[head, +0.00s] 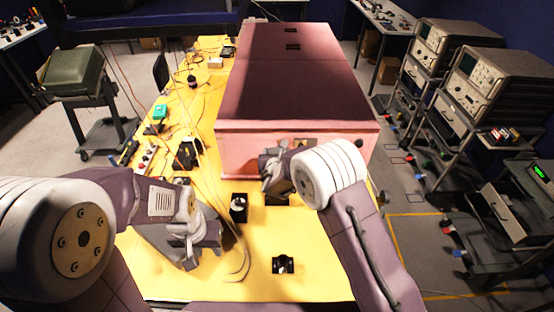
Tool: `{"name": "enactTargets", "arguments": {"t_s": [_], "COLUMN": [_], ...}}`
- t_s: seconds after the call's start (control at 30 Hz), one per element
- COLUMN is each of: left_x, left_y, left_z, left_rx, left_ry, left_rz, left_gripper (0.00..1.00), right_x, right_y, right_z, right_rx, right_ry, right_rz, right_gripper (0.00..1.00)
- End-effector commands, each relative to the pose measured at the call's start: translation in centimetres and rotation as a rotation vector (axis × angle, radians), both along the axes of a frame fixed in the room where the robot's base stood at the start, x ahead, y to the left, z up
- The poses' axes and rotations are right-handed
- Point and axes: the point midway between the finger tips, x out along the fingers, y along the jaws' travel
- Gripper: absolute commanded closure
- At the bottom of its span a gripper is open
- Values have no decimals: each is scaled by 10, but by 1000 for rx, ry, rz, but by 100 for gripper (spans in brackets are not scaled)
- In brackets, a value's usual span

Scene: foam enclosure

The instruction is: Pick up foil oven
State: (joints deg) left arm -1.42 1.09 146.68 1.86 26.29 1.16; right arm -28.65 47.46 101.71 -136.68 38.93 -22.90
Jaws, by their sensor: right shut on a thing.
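My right gripper (275,180) is at the front face of the pink foam enclosure (240,150). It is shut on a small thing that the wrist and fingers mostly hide. A dark brownish block shows just below the fingers, but I cannot tell whether it is the held thing. No object in view can be clearly made out as the foil oven. My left gripper (188,258) is low over the left part of the yellow table (215,285). Its fingers are too unclear to tell whether they are open.
A black item with a round light top (238,208) stands between my grippers. A small black holder (283,265) sits near the front edge. Cables and small tools crowd the table's left side. Instrument racks (480,75) stand right; a green case (72,70) stands on a cart left.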

Motion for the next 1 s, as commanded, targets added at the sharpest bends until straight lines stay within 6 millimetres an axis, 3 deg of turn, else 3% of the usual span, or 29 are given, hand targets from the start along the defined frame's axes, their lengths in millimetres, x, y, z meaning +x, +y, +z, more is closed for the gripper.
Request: {"name": "enactTargets", "arguments": {"t_s": [0.17, 0.37, 0.6, 1.0], "left_x": [0, 0, 0, 0], "left_y": [0, 0, 0, 0], "left_z": [-2, -12, -9, -9], "left_rx": [0, 0, 0, 0], "left_ry": [0, 0, 0, 0], "left_rz": [0, 0, 0, 0], "left_gripper": [64, 64, 64, 64], "right_x": [1, 1, 1, 0], "right_y": [0, 0, 0, 0], "right_z": [6, 49, 95, 101], "right_rx": [1, 5, 1, 0], "right_ry": [-4, -8, -4, -2], "right_rz": [-2, -1, -2, -1], "right_gripper": [100, 100, 100, 100]}}
